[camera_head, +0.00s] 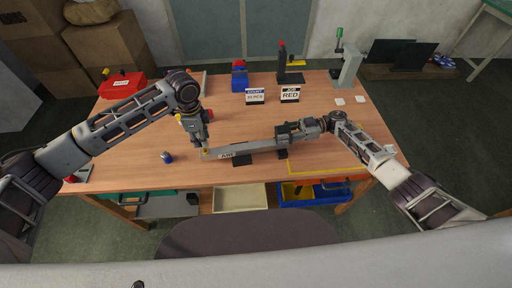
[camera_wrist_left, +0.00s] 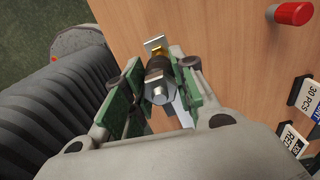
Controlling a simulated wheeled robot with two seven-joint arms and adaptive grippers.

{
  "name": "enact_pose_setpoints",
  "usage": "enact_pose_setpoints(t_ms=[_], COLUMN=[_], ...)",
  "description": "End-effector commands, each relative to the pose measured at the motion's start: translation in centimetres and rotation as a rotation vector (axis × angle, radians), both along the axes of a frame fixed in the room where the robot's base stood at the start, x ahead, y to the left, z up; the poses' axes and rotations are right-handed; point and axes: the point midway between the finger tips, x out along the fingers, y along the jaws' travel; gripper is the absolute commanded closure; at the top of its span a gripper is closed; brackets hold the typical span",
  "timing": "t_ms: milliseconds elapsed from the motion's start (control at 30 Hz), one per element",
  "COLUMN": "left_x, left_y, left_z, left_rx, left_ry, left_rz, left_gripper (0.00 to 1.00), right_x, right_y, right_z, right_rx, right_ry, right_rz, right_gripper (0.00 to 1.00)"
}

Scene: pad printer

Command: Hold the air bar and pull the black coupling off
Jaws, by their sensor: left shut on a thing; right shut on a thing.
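The air bar (camera_head: 250,148), a long grey bar, lies across the front middle of the table over dark supports, behind an "AIR" label (camera_head: 227,155). My left gripper (camera_head: 205,148) is at its left end. In the left wrist view the black coupling (camera_wrist_left: 157,68) sits between my left gripper's green finger pads (camera_wrist_left: 153,85), which are shut on it. A brass part (camera_wrist_left: 158,51) shows beyond it and a metal hex fitting (camera_wrist_left: 159,93) on the near side. My right gripper (camera_head: 283,138) is shut on the bar's right part. Its fingertips are small and partly hidden.
A small blue item (camera_head: 167,157) stands left of the bar. A red box (camera_head: 122,84) is at the back left. Bins (camera_head: 240,197) sit below the front edge. The right middle is mostly clear.

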Motion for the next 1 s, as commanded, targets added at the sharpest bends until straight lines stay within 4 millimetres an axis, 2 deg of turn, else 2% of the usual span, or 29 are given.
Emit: enact_pose_setpoints(t_ms=[33,1000], left_x=[0.0,0.0], left_y=[0.0,0.0], left_z=[0.2,3.7], left_rx=[0.000,0.000], left_ry=[-0.001,-0.001], left_rz=[0.000,0.000], left_gripper=[1.00,1.00], right_x=[-0.5,-0.5], right_y=[-0.1,-0.1], right_z=[-1.0,-1.0], right_rx=[-0.014,-0.014], right_ry=[0.011,0.011], right_rz=[0.004,0.004], right_gripper=[1.00,1.00])
